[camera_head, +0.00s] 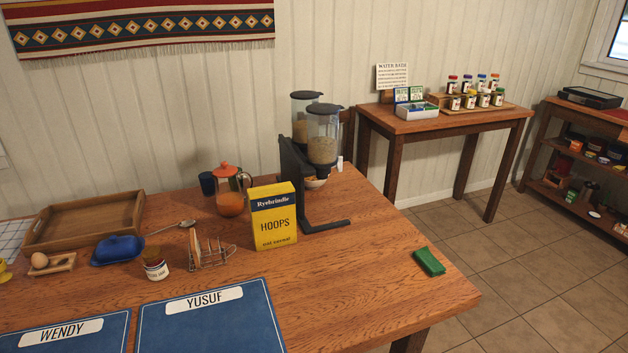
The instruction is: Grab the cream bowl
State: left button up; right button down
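A small pale bowl (317,184), which looks like the cream bowl, sits on the wooden table below the twin cereal dispenser (322,140). Something orange-brown shows at its top. The dispenser's dark stand and the yellow cereal box (273,217) are close in front of it, and the stand hides part of it. The bowl is small in the view, so its exact colour and contents are hard to tell. Neither of my grippers is in the head view.
An orange-lidded jug (230,198), toast rack (210,252), jam jar (154,266), blue butter dish (118,249) and wooden tray (84,222) crowd the left. Blue placemats (210,325) lie in front. A green packet (429,261) lies right; table around it is clear.

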aim_at(312, 183)
jog(key=i+l+z, duration=0.1)
jog(key=l, duration=0.2)
jog(key=l+z, duration=0.1)
jog(key=l, duration=0.15)
jog(key=i+l+z, duration=0.25)
jog(key=l+z, duration=0.15)
jog(key=i+l+z, duration=1.2)
jog(key=i, duration=0.25)
jog(key=i+j+u, duration=0.1)
jog(key=i+u, duration=0.75)
jog(key=i+l+u, duration=0.15)
jog(key=u, duration=0.3)
jog(key=i+j+u, duration=0.1)
jog(key=i+u, duration=0.8)
jog(key=i+l+u, duration=0.15)
jog(key=i+u, duration=0.15)
jog(key=u, duration=0.15)
